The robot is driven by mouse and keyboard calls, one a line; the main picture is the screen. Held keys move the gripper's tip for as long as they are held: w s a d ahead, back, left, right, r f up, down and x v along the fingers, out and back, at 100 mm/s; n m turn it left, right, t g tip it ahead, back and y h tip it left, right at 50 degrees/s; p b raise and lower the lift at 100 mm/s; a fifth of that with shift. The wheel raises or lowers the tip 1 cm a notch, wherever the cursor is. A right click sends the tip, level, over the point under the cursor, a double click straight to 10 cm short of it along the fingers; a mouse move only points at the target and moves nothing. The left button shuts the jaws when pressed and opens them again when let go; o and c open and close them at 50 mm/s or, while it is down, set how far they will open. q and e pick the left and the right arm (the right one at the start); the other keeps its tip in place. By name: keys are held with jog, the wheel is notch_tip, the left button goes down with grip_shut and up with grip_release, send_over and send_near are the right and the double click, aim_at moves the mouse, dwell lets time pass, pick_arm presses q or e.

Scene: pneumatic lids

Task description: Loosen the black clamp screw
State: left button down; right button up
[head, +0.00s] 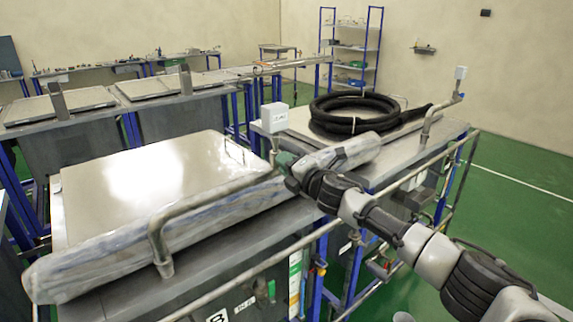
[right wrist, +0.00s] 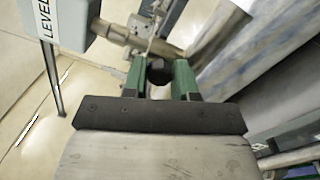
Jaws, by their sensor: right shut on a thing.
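The black clamp screw (right wrist: 160,72) shows in the right wrist view as a dark knob between the two green fingers of my right gripper (right wrist: 159,78). The gripper is shut on it. Just beyond the screw is a metal clamp and pipe fitting (right wrist: 125,33). In the head view my right gripper (head: 287,165) is at the post below a small pale box (head: 274,117), between the two near benches. The screw is too small or hidden to make out there. My left gripper is not in view.
The box marked LEVEL (right wrist: 62,22) is close to my right gripper. A bent metal pipe (head: 205,200) and a long wrapped roll (head: 120,255) lie along the near bench. A coiled black hose (head: 352,124) lies on the bench behind. Green floor (head: 510,225) is open at right.

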jog(key=n, duration=0.3)
jog(key=shift+f+n, duration=0.1)
jog(key=shift+n, duration=0.2)
dwell(0.3)
jog(key=o, duration=0.9)
jog(key=b+v, duration=0.1)
jog(key=v, duration=0.9)
jog(key=shift+s+d, duration=0.25)
jog(key=shift+d, duration=0.1)
